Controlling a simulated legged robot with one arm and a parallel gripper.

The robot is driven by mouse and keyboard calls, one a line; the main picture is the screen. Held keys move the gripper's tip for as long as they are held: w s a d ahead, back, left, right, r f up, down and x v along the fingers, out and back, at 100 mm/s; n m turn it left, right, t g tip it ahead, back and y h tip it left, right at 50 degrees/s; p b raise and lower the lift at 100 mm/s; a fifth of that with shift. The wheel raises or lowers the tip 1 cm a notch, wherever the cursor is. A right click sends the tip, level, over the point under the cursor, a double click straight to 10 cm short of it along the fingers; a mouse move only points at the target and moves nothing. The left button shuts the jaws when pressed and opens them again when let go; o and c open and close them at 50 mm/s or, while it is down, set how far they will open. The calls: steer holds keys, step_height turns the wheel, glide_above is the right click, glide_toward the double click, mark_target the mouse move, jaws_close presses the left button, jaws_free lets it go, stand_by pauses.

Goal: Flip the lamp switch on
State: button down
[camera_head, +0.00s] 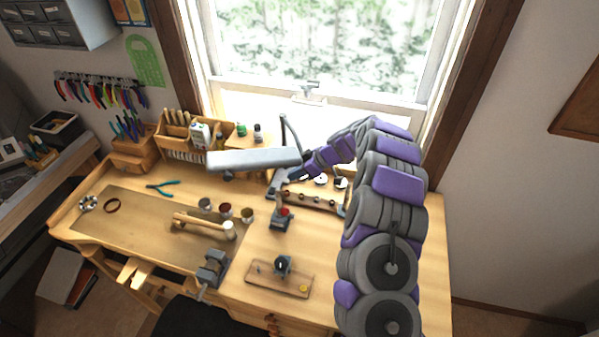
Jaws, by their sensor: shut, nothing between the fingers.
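The lamp has a long pale grey head (250,159) over the back of the wooden workbench. Its thin dark post (285,128) rises behind the head, near the window. My arm reaches in from the right and bends down toward the lamp. My gripper (284,177) is small and dark here, just below the right end of the lamp head. It is shut and holds nothing that I can see. I cannot make out the lamp switch; it is too small or hidden near my gripper. I cannot tell whether my gripper touches the lamp.
On the workbench (330,255), a rack with small parts (318,199) lies beside my gripper. A dark upright tool (281,218) stands in front. A wooden organiser (178,142) stands behind.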

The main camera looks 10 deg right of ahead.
mark_target(274, 193)
steer(key=x, duration=0.9)
steer(key=shift+s+f, duration=0.2)
steer(key=shift+s, duration=0.05)
steer(key=shift+d+f, duration=0.25)
steer(key=shift+f, duration=0.1)
steer(key=shift+a+f, duration=0.1)
steer(key=shift+a, duration=0.05)
steer(key=shift+a+f+b, duration=0.1)
steer(key=shift+f+b, duration=0.15)
steer(key=shift+b, duration=0.7)
steer(key=t+b, duration=0.1)
steer(key=b, duration=0.5)
steer(key=shift+s+f+n+h+b, duration=0.3)
steer(key=shift+s+f, duration=0.05)
steer(key=shift+f, duration=0.05)
steer(key=shift+b, duration=0.3)
steer(key=shift+r, duration=0.25)
